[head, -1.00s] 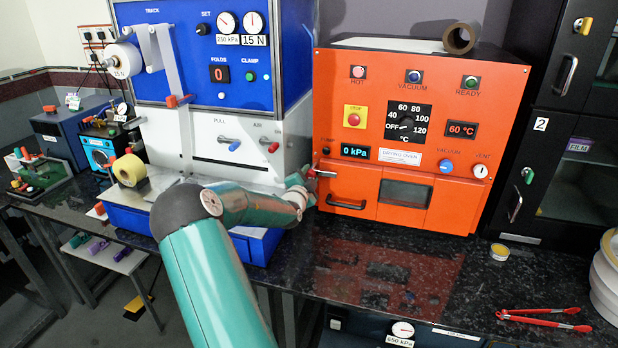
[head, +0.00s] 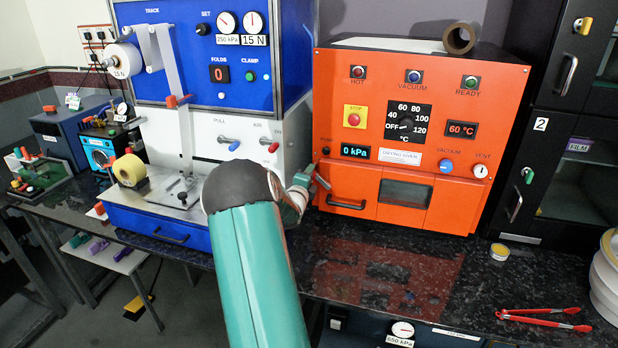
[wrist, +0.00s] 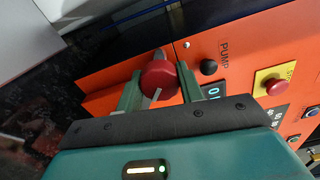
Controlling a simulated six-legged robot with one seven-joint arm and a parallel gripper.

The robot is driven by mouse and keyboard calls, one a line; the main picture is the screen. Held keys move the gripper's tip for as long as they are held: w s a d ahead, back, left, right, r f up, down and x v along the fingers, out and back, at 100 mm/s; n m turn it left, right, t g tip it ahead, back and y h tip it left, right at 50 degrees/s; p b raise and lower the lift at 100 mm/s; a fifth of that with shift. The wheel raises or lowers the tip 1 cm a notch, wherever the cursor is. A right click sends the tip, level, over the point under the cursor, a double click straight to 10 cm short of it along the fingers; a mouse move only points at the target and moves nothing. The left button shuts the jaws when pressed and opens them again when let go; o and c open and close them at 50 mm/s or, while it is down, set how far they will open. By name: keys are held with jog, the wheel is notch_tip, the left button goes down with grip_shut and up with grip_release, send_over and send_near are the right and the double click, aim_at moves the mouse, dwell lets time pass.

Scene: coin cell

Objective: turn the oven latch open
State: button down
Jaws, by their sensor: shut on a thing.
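The orange drying oven (head: 345,105) stands on the dark bench, with its door (head: 405,193) shut. The oven latch (head: 322,181) is a short metal lever at the left edge of the oven front. It slants, with its outer end up and to the left. My gripper (head: 304,180) is at that outer end, in the gap between the blue machine and the oven. In the wrist view the latch's red knob (wrist: 158,76) sits between my two green fingers (wrist: 158,92), and they are shut on it. The knob is mostly hidden by my gripper in the head view.
The blue and white press (head: 190,60) stands close on the left of my gripper. The oven's door handle (head: 346,204) is low and right of the latch. Red tongs (head: 540,318) and a small yellow tin (head: 499,252) lie on the bench at right.

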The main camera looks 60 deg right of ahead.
jog(key=m, duration=0.4)
jog(key=shift+m, duration=0.3)
jog(key=shift+w+m, duration=0.1)
jog(key=shift+m, duration=2.4)
jog(key=c, duration=0.9)
grip_release()
jog(key=shift+a, duration=0.1)
jog(key=s+a, duration=0.2)
jog(key=a, duration=1.1)
jog(key=shift+a, duration=0.25)
